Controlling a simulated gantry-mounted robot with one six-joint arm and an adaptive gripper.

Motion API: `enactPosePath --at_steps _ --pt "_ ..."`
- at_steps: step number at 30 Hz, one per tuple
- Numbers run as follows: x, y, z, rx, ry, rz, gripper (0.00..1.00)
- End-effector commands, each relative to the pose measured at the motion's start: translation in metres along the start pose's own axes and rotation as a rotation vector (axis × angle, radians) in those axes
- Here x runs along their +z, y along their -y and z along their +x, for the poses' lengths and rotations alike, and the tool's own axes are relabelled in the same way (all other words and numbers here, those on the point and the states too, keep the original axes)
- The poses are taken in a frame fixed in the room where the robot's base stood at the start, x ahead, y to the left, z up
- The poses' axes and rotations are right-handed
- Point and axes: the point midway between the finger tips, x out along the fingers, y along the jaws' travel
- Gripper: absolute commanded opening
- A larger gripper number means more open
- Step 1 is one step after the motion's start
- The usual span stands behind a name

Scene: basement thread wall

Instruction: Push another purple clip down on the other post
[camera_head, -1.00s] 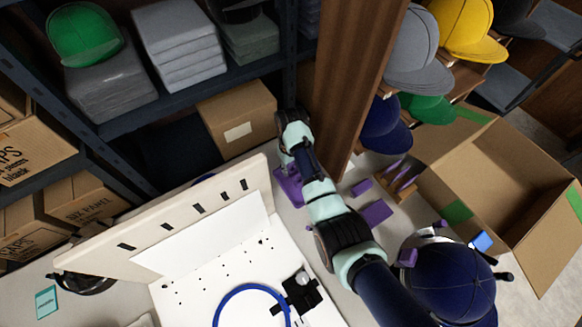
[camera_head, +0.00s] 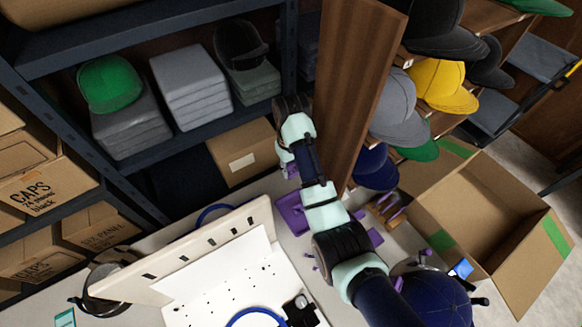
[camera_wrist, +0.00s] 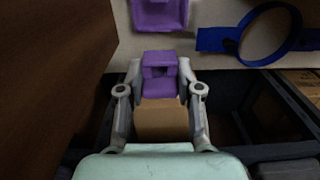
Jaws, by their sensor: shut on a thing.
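My gripper (camera_wrist: 160,72) is shut on a purple clip (camera_wrist: 160,64), which sits between the fingertips in the wrist view. In the head view the gripper is mostly hidden behind my arm, with a bit of purple showing beside it. A purple tray (camera_head: 292,214) lies on the table beside the white panel; it also shows at the top of the wrist view (camera_wrist: 160,13), apart from the held clip. The white board (camera_head: 222,292) has several small dark holes and a blue hoop (camera_head: 250,315) at the bottom edge. I cannot make out the posts clearly.
An upright panel (camera_head: 190,250) with dark slots stands behind the board. A blue ring (camera_wrist: 270,35) lies behind it. A brown wooden upright (camera_head: 355,90) and a small carton (camera_head: 240,152) are close to my gripper. An open carton (camera_head: 490,215) and a navy cap (camera_head: 430,300) are at right.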

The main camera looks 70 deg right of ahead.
Motion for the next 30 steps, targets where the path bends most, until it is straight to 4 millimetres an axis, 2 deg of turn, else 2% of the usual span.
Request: enactPosePath --at_steps 6,30 --pt "0.0 0.0 -0.038 0.0 0.0 0.0 0.2" --pt "0.0 0.0 -0.161 0.0 0.0 0.0 0.2"
